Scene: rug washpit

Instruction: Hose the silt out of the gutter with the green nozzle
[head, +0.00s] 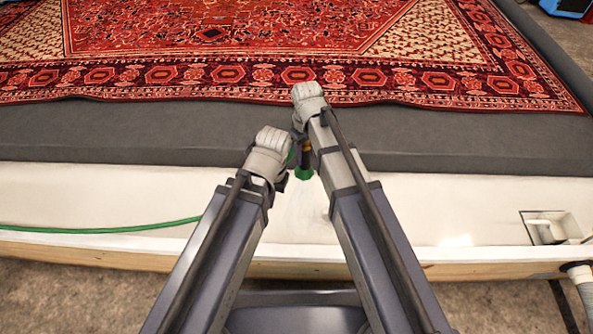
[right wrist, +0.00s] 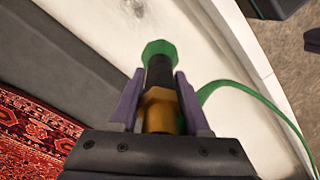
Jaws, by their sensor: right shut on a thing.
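The green nozzle (head: 304,172) shows between my two hands in the head view, over the white gutter. In the right wrist view its green flared tip (right wrist: 160,50), black neck and orange-yellow collar point away from the camera. My right gripper (right wrist: 156,92) is shut on the nozzle around the collar and neck. My left gripper (head: 281,184) is close to the left of the nozzle; its fingers are mostly hidden by its own hand. The white gutter (head: 110,195) runs across the picture. I cannot make out clear silt on its pale floor.
The green hose (head: 110,229) lies along the gutter at left. A square drain recess (head: 545,228) with a white fitting is at the right end, near a grey pipe (head: 582,280). A red patterned rug (head: 210,75) lies on the dark grey platform (head: 120,132) beyond. A wooden edge borders the near side.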

